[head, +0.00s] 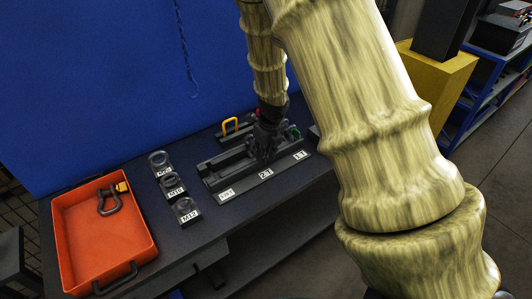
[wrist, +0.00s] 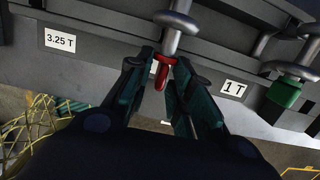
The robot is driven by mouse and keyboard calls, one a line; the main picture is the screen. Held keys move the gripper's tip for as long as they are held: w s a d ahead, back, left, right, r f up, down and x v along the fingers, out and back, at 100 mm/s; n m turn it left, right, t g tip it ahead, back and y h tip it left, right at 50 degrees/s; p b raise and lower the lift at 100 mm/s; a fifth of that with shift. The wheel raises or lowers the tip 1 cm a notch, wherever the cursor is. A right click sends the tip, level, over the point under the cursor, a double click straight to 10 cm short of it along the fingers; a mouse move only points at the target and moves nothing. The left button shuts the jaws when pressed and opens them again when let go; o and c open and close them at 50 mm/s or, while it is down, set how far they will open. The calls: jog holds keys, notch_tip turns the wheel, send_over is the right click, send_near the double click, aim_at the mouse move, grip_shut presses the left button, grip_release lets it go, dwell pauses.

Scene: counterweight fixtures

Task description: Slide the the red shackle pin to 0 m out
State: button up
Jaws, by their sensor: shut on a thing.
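The red shackle pin (wrist: 161,73) shows in the wrist view, with its red end between my gripper's fingers. My gripper (wrist: 163,88) is shut on the red pin. A grey metal shackle (wrist: 174,28) stands just beyond the pin, in the dark fixture between the "3.25 T" label and the "1 T" label. In the head view my gripper (head: 267,140) is over the middle of the dark fixture (head: 222,174), and it hides the red pin's end there. How far the pin is out cannot be told exactly.
A green pin (wrist: 284,94) sits right of the red one. An orange tray (head: 72,238) holds a dark shackle (head: 108,202). Several labelled blocks, one of them M12 (head: 186,212), stand between tray and fixture. A yellow shackle (head: 230,123) is behind. A blue panel (head: 90,90) backs the bench.

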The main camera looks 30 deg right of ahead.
jog(key=shift+w+p, duration=0.5)
jog(key=shift+w, duration=0.45)
dwell(0.3)
jog(key=o, duration=0.6)
jog(key=shift+c, duration=0.2)
jog(key=shift+r, duration=0.1)
jog(key=shift+s+r+p, duration=0.2)
jog(key=shift+r+p, duration=0.6)
jog(key=shift+r, duration=0.35)
jog(key=shift+s+r+p, duration=0.2)
jog(key=shift+r+p, duration=0.6)
jog(key=shift+r, duration=0.3)
jog(key=shift+s+r+p, duration=0.2)
jog(key=shift+r+p, duration=0.6)
jog(key=shift+r, duration=0.35)
jog(key=shift+s+f, duration=0.1)
